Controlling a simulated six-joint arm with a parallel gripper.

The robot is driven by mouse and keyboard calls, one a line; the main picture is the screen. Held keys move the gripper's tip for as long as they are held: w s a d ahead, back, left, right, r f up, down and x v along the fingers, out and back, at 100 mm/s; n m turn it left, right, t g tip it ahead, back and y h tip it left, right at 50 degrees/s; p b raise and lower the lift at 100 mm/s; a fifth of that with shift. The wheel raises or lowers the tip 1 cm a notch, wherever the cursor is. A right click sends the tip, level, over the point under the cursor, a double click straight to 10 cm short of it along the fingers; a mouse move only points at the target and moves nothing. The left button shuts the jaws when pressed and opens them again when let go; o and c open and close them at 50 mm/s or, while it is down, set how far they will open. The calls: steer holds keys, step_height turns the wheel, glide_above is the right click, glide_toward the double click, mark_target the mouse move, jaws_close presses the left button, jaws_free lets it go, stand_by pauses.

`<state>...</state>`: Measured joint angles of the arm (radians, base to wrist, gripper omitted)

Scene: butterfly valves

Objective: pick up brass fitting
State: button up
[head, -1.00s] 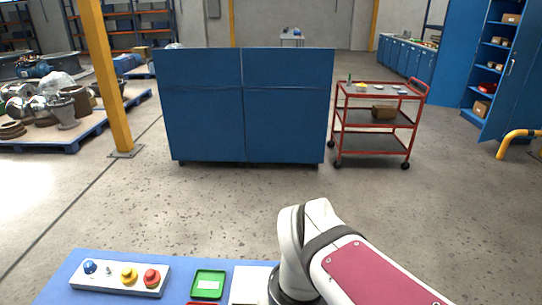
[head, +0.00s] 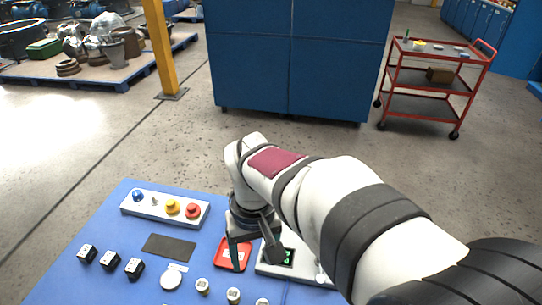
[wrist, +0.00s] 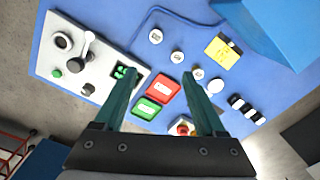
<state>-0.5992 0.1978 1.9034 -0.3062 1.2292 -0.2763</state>
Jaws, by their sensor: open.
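Several small round pale fittings stand in a row on the blue table; in the head view one (head: 203,286) has a yellowish side, and the row runs off the bottom edge. The row also shows in the wrist view, with one fitting (wrist: 177,57) in the upper middle. I cannot tell for sure which is the brass fitting. My gripper (wrist: 158,75) is open and empty, its fingers pointing down over the table. In the wrist view, the red tray (wrist: 163,90) and green tray (wrist: 147,108) lie between the fingers, and the fittings lie beyond the fingertips.
A white panel (wrist: 82,60) with levers and knobs lies beside the trays. A button box (head: 165,207) with blue, yellow and red buttons stands at the table's far edge. Several small black blocks (head: 110,259), a dark plate (head: 169,247) and a white disc (head: 171,280) lie left of the fittings.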

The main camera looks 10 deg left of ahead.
mark_target(233, 293)
steer(key=a+f+n, duration=0.3)
steer(key=a, duration=0.4)
steer(key=f, duration=1.5)
steer(key=shift+d+f, duration=0.3)
steer(key=shift+d, duration=0.1)
jaws_close()
